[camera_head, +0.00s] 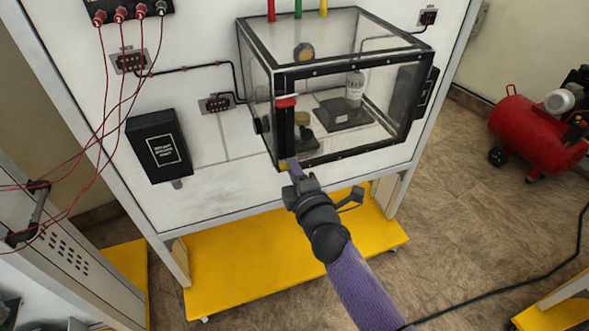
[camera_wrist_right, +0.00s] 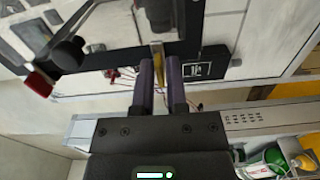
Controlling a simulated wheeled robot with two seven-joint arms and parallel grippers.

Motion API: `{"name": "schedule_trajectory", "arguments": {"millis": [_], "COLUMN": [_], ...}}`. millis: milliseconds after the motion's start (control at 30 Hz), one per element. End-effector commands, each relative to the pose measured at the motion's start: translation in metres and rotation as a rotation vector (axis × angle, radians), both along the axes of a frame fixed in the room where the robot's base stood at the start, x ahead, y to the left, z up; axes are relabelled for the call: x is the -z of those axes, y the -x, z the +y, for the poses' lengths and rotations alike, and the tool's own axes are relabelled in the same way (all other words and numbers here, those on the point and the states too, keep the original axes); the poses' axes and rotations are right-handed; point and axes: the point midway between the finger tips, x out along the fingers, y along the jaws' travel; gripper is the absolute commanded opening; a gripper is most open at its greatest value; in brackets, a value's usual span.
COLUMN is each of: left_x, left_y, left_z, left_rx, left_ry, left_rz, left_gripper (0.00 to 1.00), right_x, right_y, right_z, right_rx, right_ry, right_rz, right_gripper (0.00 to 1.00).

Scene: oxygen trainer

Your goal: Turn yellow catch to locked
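The yellow catch (camera_head: 283,166) is a small yellow piece at the lower front corner of the clear black-framed box (camera_head: 350,66). In the right wrist view the yellow catch (camera_wrist_right: 158,66) is a narrow strip between the two purple fingers. My right gripper (camera_head: 292,168) reaches this corner from below right, and its fingertips hide part of the catch. The fingers are close together, one on each side of the catch, and look shut on it. A red catch (camera_head: 286,101) sits higher on the same upright edge. My left gripper is not in view.
A black box with a label (camera_head: 159,146) hangs left of the clear box. Red cables (camera_head: 103,120) hang at the left. A yellow base (camera_head: 270,265) lies below the panel. A red compressor (camera_head: 535,130) stands at the right on open floor.

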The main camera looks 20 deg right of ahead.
Motion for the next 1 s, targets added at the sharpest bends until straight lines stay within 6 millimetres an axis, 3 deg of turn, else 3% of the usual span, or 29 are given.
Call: {"name": "schedule_trajectory", "arguments": {"millis": [33, 100, 133, 467, 800, 1000], "left_x": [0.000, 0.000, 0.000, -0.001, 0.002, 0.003], "left_y": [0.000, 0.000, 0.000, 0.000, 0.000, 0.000], "left_z": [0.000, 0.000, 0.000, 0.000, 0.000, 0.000], "left_rx": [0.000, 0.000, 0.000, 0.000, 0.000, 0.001], "left_ry": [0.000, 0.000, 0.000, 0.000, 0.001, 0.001], "left_rz": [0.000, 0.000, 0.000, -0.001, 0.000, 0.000], "left_gripper": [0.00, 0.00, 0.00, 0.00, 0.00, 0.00], "right_x": [0.000, 0.000, 0.000, 0.000, 0.002, 0.000], "right_y": [0.000, 0.000, 0.000, 0.007, 0.084, 0.100], "right_z": [0.000, 0.000, 0.000, 0.000, -0.003, -0.003], "right_rx": [0.000, 0.000, 0.000, 0.000, 0.000, 0.000], "right_ry": [0.000, 0.001, 0.001, 0.001, 0.000, 0.001], "right_rz": [0.000, 0.000, -0.001, -0.001, 0.001, -0.001], "right_gripper": [0.29, 0.44, 0.46, 0.46, 0.46, 0.46]}}
